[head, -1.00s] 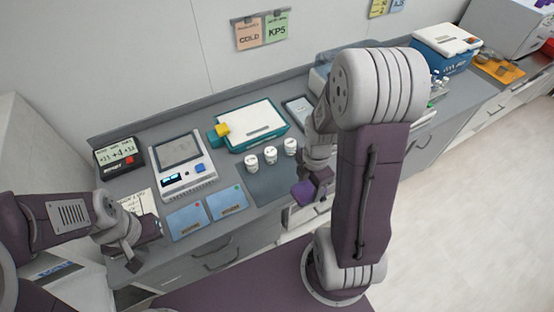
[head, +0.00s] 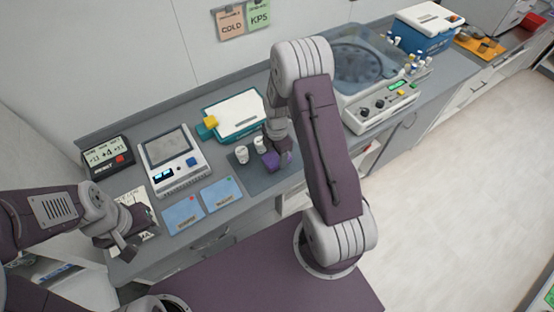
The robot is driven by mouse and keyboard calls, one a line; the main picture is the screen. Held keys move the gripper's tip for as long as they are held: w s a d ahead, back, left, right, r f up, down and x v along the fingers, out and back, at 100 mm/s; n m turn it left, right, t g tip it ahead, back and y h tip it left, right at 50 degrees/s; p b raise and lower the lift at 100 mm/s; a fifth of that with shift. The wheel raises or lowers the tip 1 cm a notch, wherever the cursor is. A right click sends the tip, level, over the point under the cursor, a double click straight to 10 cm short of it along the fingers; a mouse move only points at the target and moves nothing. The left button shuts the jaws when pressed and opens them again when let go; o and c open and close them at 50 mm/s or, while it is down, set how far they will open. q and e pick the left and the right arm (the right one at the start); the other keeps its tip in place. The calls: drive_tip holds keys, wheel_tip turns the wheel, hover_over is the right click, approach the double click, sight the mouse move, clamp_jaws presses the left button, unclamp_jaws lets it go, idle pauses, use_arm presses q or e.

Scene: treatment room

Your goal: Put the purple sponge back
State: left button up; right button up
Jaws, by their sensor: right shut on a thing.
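The purple sponge (head: 270,161) is held in my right gripper (head: 279,157), which is shut on it. It is over the grey mat (head: 258,181) on the counter, just right of the white pots. I cannot tell whether it touches the mat. My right arm hides part of the counter behind it. My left gripper (head: 127,247) hangs at the counter's front left edge, away from the sponge. Its fingers are too small and dark to show whether they are open.
White pots (head: 241,155) stand close to the sponge. Behind them is a teal tray (head: 224,132) with a yellow block (head: 209,122). A scale (head: 174,163), blue cards (head: 184,214) and a timer (head: 108,158) are left. A centrifuge (head: 376,107) stands right, a blue cooler (head: 428,41) beyond.

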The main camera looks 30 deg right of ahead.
sight(277, 156)
wheel_tip(277, 156, down, 4)
drive_tip(key=shift+r+p, duration=0.1)
drive_tip(key=shift+p, duration=0.35)
drive_tip(key=shift+w, duration=0.2)
drive_tip(key=shift+s+f, duration=0.2)
drive_tip(key=o, duration=1.1)
drive_tip(key=shift+o, duration=1)
drive_tip(key=shift+w, duration=0.1)
